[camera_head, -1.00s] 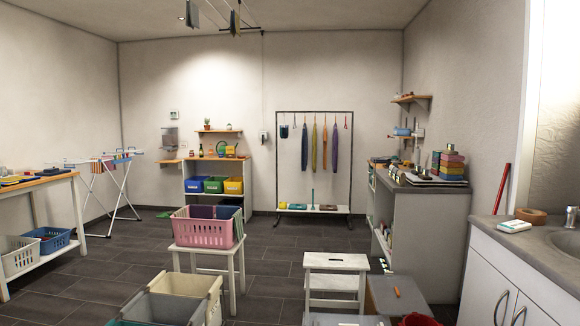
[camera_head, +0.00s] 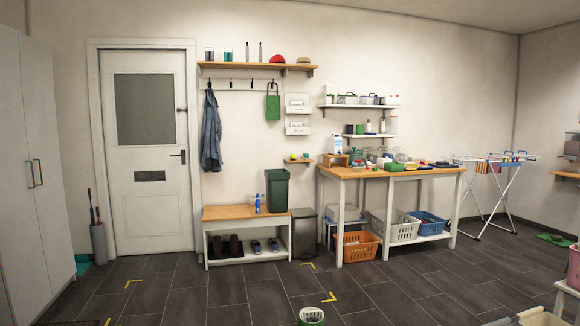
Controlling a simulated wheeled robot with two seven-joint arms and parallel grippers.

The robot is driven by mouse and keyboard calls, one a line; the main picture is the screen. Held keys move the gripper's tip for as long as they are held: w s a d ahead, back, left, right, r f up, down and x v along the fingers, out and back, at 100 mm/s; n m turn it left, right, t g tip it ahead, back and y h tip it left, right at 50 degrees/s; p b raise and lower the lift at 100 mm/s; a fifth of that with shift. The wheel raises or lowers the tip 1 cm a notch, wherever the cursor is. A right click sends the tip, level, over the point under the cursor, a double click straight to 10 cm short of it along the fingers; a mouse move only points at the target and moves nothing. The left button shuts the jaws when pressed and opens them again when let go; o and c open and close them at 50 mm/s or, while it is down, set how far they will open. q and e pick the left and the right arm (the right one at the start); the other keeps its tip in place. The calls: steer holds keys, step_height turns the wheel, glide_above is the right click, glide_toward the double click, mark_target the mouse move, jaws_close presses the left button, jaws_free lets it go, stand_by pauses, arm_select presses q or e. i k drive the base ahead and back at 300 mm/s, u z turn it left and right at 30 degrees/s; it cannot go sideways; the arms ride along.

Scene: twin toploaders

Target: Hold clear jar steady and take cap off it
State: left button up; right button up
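Neither of my grippers is in view. Small clear containers (camera_head: 400,157) stand among other items on the wooden-topped table at centre right. They are too small for me to tell whether one is the clear jar or has a cap on it. More containers (camera_head: 366,99), some with dark tops, stand on the white wall shelf above, also too small to make out.
The wooden-topped table (camera_head: 345,173) has baskets beneath, including an orange basket (camera_head: 357,248). To its left are a bin (camera_head: 304,234) and a shoe bench (camera_head: 238,212). A drying rack (camera_head: 492,184) stands right. Dark floor (camera_head: 210,295) in front is mostly open.

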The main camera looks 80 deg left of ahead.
mark_target(357, 166)
steer(key=u, duration=2.95)
steer(key=i, duration=6.15)
steer(key=z, duration=1.65)
steer(key=i, duration=0.4)
steer(key=z, duration=0.25)
